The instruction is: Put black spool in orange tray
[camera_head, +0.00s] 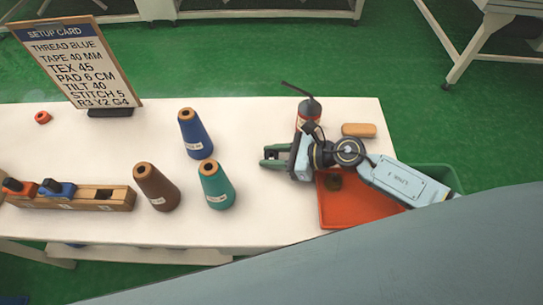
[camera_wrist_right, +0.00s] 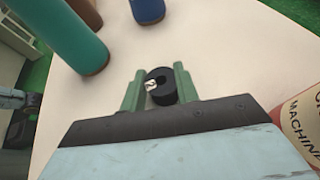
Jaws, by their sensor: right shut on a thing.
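My right gripper (camera_head: 274,157) is over the white table, left of the orange tray (camera_head: 350,212). In the right wrist view its two green fingers (camera_wrist_right: 160,90) are shut on the black spool (camera_wrist_right: 159,82), which has a small white label. In the head view the spool is mostly hidden by the gripper. My right forearm crosses above the tray's back part. A small dark round thing (camera_head: 333,182) lies in the tray. My left gripper is not in view.
Blue (camera_head: 194,135), brown (camera_head: 155,187) and teal (camera_head: 216,186) cones stand left of my gripper. An oil can (camera_head: 308,112) and wooden block (camera_head: 358,130) are behind my arm. A green bin (camera_head: 452,178) is at right.

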